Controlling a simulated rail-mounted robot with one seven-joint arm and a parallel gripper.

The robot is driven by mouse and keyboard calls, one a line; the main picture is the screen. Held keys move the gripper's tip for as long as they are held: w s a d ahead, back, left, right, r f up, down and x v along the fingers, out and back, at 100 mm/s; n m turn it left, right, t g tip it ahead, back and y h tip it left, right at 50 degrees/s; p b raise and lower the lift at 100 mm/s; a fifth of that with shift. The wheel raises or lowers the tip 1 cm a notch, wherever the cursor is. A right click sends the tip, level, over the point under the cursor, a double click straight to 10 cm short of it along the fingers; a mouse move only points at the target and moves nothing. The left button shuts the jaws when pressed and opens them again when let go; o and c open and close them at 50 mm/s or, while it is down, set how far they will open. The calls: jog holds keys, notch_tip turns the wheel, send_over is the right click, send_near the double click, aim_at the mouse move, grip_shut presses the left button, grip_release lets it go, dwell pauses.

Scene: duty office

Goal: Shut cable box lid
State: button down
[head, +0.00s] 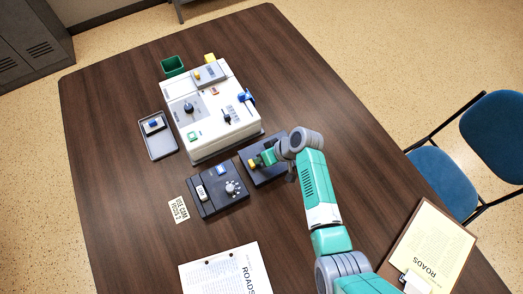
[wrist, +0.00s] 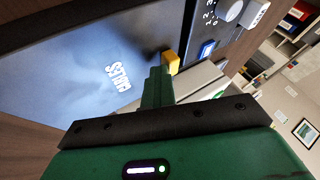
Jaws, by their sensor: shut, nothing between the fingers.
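The cable box (head: 270,175) is a low dark box on the table, right of the dial box and in front of the white console. In the wrist view its dark lid (wrist: 85,70) bears the word CABLES and has a small yellow tab (wrist: 171,62) at its edge. The lid looks flat; a small gap under it cannot be ruled out. My gripper (head: 266,158) is over the box, with its green fingers together and empty. In the wrist view the fingertips (wrist: 158,76) are right beside the yellow tab; whether they touch it is unclear. My arm hides part of the box.
The dial box (head: 218,205) stands close on the left. The white console (head: 208,120) with switches stands behind. A grey tray (head: 160,146), a green bin (head: 172,66), papers (head: 222,272) and a clipboard (head: 425,250) lie around. The table's right side is mostly clear.

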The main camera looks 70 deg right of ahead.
jog(key=shift+s+d+f+b, duration=0.2)
jog(key=shift+s+d+b, duration=0.35)
jog(key=shift+s+d, duration=0.6)
jog(key=p+v, duration=0.2)
jog(key=v, duration=0.8)
jog(key=shift+s+d+r, duration=0.2)
jog(key=shift+s+d, duration=0.05)
jog(key=shift+d, duration=0.05)
